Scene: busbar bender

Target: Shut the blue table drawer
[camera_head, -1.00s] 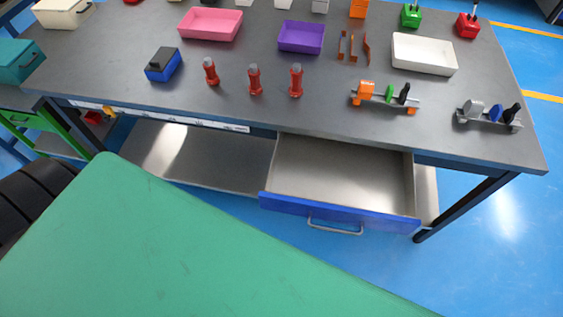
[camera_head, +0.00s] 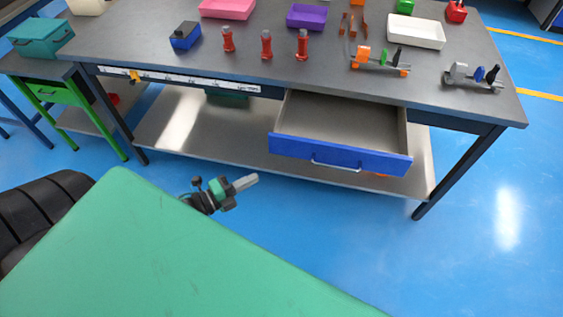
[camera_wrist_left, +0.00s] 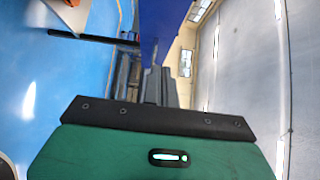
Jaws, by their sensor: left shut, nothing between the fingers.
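The blue table drawer (camera_head: 338,154) is pulled out from under the grey worktable (camera_head: 230,66). Its grey inside is empty, and a metal bar handle runs along its blue front. My left gripper (camera_head: 246,182) is shut and empty. In the head view it shows to the left of the drawer front and lower in the picture, apart from it. In the left wrist view the closed fingers (camera_wrist_left: 155,82) point toward a blue panel (camera_wrist_left: 157,30), which looks like the drawer front; the remaining gap is hard to judge. My right gripper is in neither view.
A metal lower shelf (camera_head: 225,136) lies under the table, which stands on dark legs. Several trays, red posts and small fixtures stand on the tabletop. A green-drawer bench (camera_head: 60,92) stands at the left. Blue floor is clear in front and right.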

